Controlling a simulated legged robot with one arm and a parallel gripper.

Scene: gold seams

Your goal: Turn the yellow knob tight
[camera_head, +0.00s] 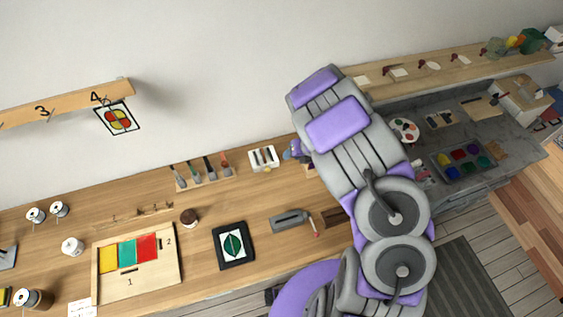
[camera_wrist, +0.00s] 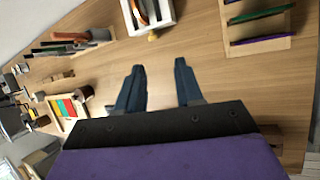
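A small yellow knob (camera_wrist: 153,37) shows in the wrist view, at the near edge of a white tray-like holder (camera_wrist: 165,17) with dark and orange-brown pieces inside. My gripper (camera_wrist: 160,66) is open, with its two dark blue fingers apart and only bare wood between them. The knob lies beyond the fingertips, roughly in line with the gap, and is not touched. In the head view, a white holder (camera_head: 253,164) with dark pieces stands on the bench; I cannot make out the knob there. My arm hides the gripper's fingers in that view.
A rack of upright tools (camera_head: 207,182) stands left of the holder. In the wrist view, a wooden rack (camera_wrist: 227,32) with green and purple sheets is at the right. A framed leaf panel (camera_head: 249,262) and a colored-glass board (camera_head: 170,275) lie on the bench (camera_head: 200,270).

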